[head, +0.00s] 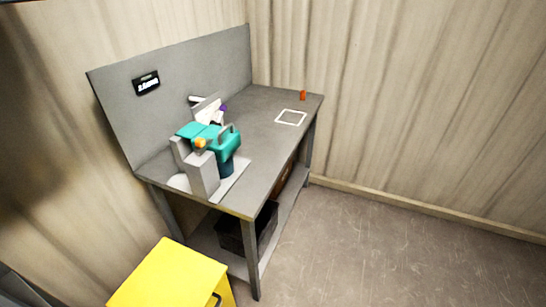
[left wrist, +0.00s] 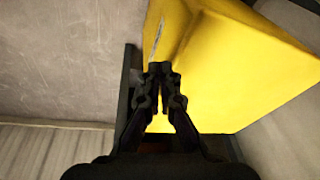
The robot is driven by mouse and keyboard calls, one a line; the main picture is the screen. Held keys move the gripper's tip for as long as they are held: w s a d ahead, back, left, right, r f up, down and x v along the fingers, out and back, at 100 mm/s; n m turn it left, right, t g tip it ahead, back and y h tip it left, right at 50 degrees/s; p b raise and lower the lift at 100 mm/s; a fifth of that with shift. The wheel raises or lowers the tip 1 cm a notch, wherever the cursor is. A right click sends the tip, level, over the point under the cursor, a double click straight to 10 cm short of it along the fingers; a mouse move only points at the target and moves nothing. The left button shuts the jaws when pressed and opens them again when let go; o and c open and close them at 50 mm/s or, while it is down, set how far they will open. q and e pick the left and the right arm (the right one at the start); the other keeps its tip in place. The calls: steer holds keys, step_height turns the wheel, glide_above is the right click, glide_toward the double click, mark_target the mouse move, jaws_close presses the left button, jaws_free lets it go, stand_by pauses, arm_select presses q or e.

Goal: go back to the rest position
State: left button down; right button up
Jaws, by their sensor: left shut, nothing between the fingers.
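My left gripper (left wrist: 160,72) shows in the left wrist view, its dark fingers together with nothing between them. Behind the fingertips is a yellow box-shaped cabinet (left wrist: 235,75); I cannot tell how far it is from them. A yellow cabinet also stands at the bottom of the head view (head: 170,278), in front of the bench. Neither gripper shows in the head view.
A grey workbench (head: 262,140) with a back panel (head: 190,85) stands by the walls. On it are a teal and grey device (head: 215,140), a white square outline (head: 291,117) and a small orange object (head: 303,95). A dark bin (head: 232,232) sits below. Floor at right is clear.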

arm_select(q)
steer(key=s+a+f+g, duration=0.1)
steer(key=s+f, duration=1.7)
steer(key=s, duration=0.1)
steer(key=shift+s+a+f, duration=0.15)
steer(key=shift+s+f, duration=0.15)
steer(key=shift+s, duration=0.1)
